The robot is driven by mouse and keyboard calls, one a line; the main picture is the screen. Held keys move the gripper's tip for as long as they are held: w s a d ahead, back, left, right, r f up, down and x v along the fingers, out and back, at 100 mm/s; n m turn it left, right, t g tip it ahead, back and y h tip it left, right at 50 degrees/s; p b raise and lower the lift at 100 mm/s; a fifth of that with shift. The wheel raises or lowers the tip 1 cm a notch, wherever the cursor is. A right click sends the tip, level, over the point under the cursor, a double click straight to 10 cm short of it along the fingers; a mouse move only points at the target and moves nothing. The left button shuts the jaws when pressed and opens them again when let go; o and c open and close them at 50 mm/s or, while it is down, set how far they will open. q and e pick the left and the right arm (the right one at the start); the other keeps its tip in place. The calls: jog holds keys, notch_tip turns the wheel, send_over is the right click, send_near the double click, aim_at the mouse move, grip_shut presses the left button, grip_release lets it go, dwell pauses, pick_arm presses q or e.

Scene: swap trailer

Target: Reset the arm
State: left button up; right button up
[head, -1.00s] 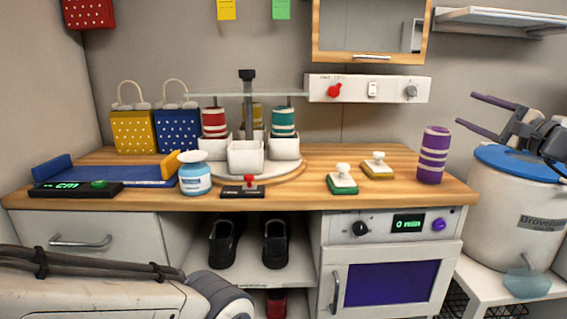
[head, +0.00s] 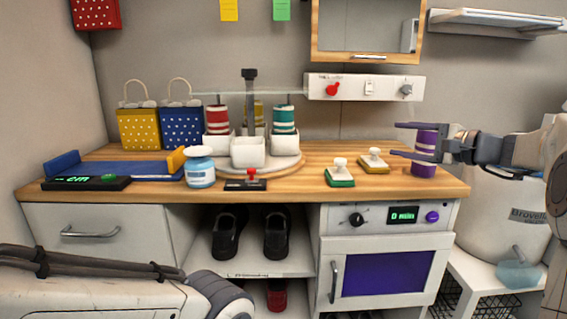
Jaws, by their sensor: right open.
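My right gripper (head: 398,139) comes in from the right above the counter's right end. Its two fingers point left and are spread apart with nothing visibly gripped. A purple striped cylinder (head: 424,170) stands upright on the counter at the same place in the picture. The fingers overlap it, and I cannot tell whether they are around it or in front of it. My left gripper is out of view.
On the wooden counter (head: 300,187) stand a green stamp (head: 340,181), a yellow stamp (head: 373,168), a blue-labelled jar (head: 200,174) and a white-cup carousel (head: 247,152). A white bin (head: 490,215) stands at right. The counter's front right is clear.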

jog(key=s+a+f+n+g, duration=0.2)
jog(key=s+a+f+g, duration=0.15)
jog(key=a, duration=0.45)
jog(key=s+a+f+n+g, duration=0.2)
jog(key=a+f, duration=0.2)
jog(key=a, duration=0.4)
jog(key=s+a+f+n+g+h, duration=0.1)
jog(key=s+a+f+n+g, duration=0.2)
jog(key=s+a+f, duration=0.3)
jog(key=s+a+f+n+g+h, duration=0.1)
jog(key=s+a+f+n+g, duration=0.25)
jog(key=s, duration=0.45)
jog(key=s+d+f+n+h, duration=0.1)
jog(key=s+f+n+h, duration=0.1)
jog(key=s+f+n, duration=0.35)
jog(key=s+d+f+n+g+h, duration=0.1)
jog(key=s+f+n+h, duration=0.15)
jog(key=s, duration=0.55)
jog(key=s+d+f+n+h, duration=0.1)
jog(key=s+f+n+h, duration=0.15)
jog(key=s, duration=0.45)
notch_tip(320, 180, up, 32)
jog(key=p, duration=3.2)
jog(key=shift+w+a+p, duration=0.15)
jog(key=shift+a+p, duration=0.1)
jog(key=shift+p, duration=0.05)
